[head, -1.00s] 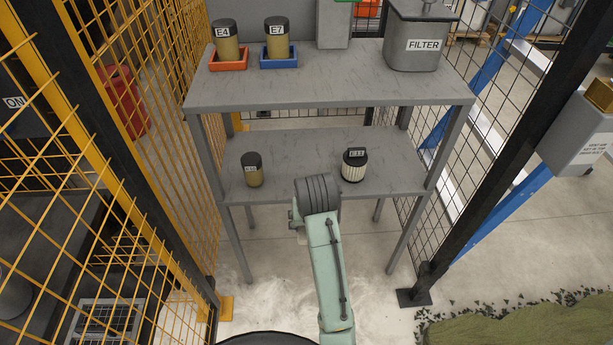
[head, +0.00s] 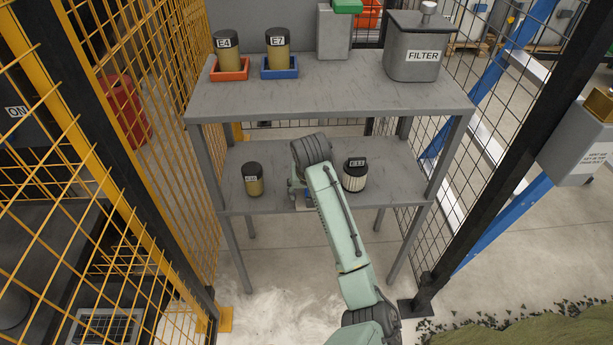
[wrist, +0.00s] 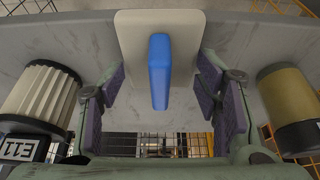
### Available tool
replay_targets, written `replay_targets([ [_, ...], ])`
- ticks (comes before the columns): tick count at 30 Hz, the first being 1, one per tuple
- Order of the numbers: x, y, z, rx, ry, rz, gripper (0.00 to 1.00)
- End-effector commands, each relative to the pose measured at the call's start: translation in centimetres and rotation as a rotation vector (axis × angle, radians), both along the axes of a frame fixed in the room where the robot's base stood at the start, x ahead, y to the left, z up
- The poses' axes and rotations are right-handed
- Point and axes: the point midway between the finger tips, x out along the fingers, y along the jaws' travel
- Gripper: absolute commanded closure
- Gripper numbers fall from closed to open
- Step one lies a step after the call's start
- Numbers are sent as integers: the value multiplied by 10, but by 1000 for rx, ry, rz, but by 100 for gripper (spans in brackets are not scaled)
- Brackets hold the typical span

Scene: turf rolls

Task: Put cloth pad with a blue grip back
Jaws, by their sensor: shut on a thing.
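The cloth pad (wrist: 135,35) is a pale, rounded plate with an upright blue grip (wrist: 159,75). In the wrist view it is at the top middle, between the fingers of my gripper (wrist: 158,85). The fingers stand on either side of the pad and are shut on it. The grey lower shelf (wrist: 60,45) shows behind the pad; I cannot tell whether they touch. In the head view my arm reaches over the lower shelf (head: 222,180) and mostly hides the gripper and pad.
A pale pleated filter E11 (head: 354,176) stands right of my wrist, and a brown canister (head: 252,182) stands left. The upper shelf (head: 330,95) holds canisters E4 (head: 228,56) and E7 (head: 277,53) in trays, plus a FILTER bin (head: 418,50). Mesh fences flank both sides.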

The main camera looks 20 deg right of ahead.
Motion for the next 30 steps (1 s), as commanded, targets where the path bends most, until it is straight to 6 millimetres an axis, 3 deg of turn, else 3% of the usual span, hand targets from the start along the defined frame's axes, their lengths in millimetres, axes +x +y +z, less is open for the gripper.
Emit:
replay_targets([
  [5,14,-4,1,-2,1,-1,65],
  [11,46,-14,3,-3,2,0,65],
  [22,42,-12,-3,-1,0,0,65],
  [23,42,-12,-3,-1,1,0,40],
  [30,42,-12,-3,-1,1,0,24],
])
